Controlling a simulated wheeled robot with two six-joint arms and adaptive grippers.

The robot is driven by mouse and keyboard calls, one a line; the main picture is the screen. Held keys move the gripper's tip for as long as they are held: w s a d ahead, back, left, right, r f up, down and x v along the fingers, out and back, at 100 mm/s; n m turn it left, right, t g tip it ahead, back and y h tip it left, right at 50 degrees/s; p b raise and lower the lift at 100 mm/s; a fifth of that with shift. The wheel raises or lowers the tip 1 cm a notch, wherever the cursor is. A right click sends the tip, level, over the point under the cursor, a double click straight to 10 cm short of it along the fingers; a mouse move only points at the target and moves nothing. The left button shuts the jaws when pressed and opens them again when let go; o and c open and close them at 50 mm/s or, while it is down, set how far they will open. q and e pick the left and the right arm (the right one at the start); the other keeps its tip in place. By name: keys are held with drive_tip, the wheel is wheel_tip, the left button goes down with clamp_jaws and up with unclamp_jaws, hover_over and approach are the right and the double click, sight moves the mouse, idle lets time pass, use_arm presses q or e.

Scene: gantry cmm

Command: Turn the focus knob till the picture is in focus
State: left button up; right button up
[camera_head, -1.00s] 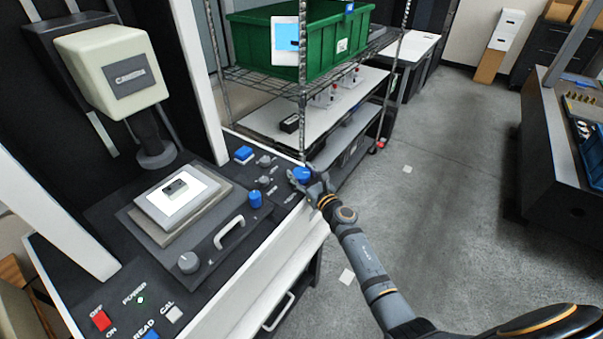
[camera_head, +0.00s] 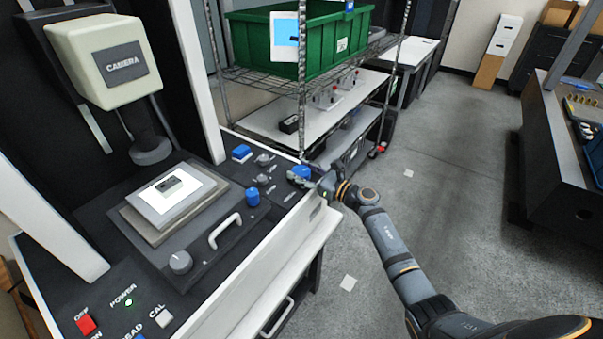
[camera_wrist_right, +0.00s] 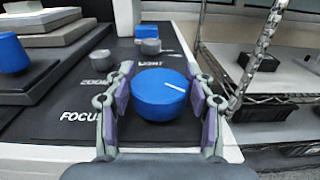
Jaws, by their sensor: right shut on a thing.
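The focus knob (camera_wrist_right: 160,95) is a round blue knob with a white pointer line, by the FOCUS lettering (camera_wrist_right: 82,117). In the right wrist view it sits between the two fingers of my right gripper (camera_wrist_right: 160,98), which is shut on it. The pointer line points to the right and slightly down. In the head view the knob (camera_head: 299,172) is at the panel's right edge, partly hidden by my right gripper (camera_head: 306,178). My left gripper is not in view.
A grey zoom knob (camera_wrist_right: 148,47) stands just behind the focus knob. Another blue knob (camera_head: 253,195) and a light handle (camera_head: 225,231) are on the panel. A wire shelf with a green bin (camera_head: 330,45) stands close behind.

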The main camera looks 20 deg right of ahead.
drive_tip(key=o, duration=1.2)
drive_tip(key=v, duration=1.2)
